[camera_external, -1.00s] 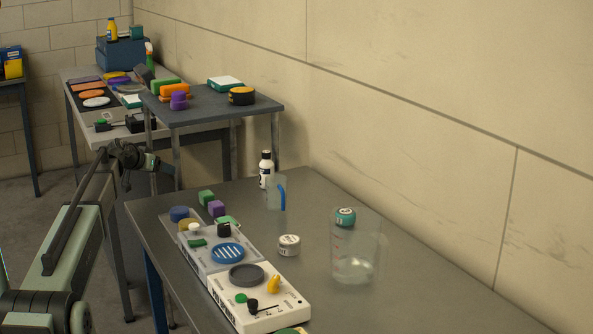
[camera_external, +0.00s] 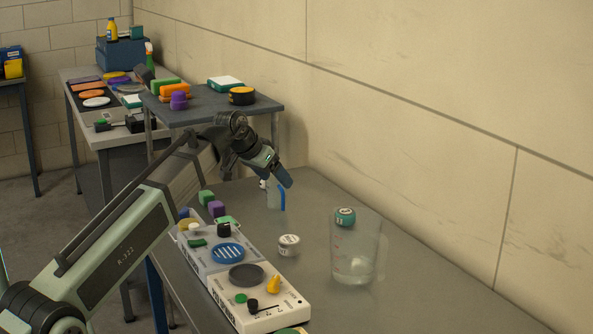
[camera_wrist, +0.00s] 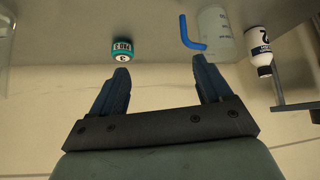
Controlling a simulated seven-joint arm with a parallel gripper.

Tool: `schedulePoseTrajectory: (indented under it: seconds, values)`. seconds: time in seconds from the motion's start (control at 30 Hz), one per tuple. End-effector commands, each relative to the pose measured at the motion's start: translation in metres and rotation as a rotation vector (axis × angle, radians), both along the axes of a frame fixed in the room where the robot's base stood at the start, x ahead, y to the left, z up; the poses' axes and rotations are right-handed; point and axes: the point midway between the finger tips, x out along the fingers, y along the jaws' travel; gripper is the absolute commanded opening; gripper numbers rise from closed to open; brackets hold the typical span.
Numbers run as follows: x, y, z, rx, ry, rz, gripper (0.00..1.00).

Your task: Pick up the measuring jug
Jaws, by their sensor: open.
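A large clear measuring jug (camera_external: 344,262) with red markings and a clear handle stands upright on the grey workbench, right of centre. A smaller clear jug (camera_external: 274,197) with a blue handle stands further back; it also shows at the top of the wrist view (camera_wrist: 214,28). My gripper (camera_external: 285,179) is above the bench's far part, in front of the small jug's top in the picture, well apart from the large jug. In the wrist view my gripper (camera_wrist: 160,70) is open, with nothing between its fingers.
A teal-banded tin (camera_external: 345,216) stands behind the large jug, and a white tin (camera_external: 289,243) to its left. A white bottle (camera_wrist: 258,48) stands by the small jug. Activity boards (camera_external: 262,300) fill the bench's left side. A wall (camera_external: 430,150) runs along the back.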

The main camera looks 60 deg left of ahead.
Motion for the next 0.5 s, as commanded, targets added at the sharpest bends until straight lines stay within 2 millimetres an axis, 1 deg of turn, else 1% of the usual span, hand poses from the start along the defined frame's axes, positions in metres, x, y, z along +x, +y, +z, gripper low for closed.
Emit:
schedulePoseTrajectory:
  seconds: [0.03,0.07,0.1,0.27,0.3,0.5]
  values:
    - [0.0,-0.025,0.005,0.003,0.014,-0.014,0.78]
    - [0.0,-0.036,0.007,0.005,0.023,-0.017,0.78]
    - [0.0,-0.052,0.01,0.007,0.035,-0.023,0.78]
    - [-0.005,-0.111,0.022,0.02,0.079,-0.037,0.78]
    - [-0.007,-0.126,0.025,0.023,0.088,-0.04,0.78]
    - [-0.023,-0.193,0.039,0.046,0.132,-0.045,0.78]
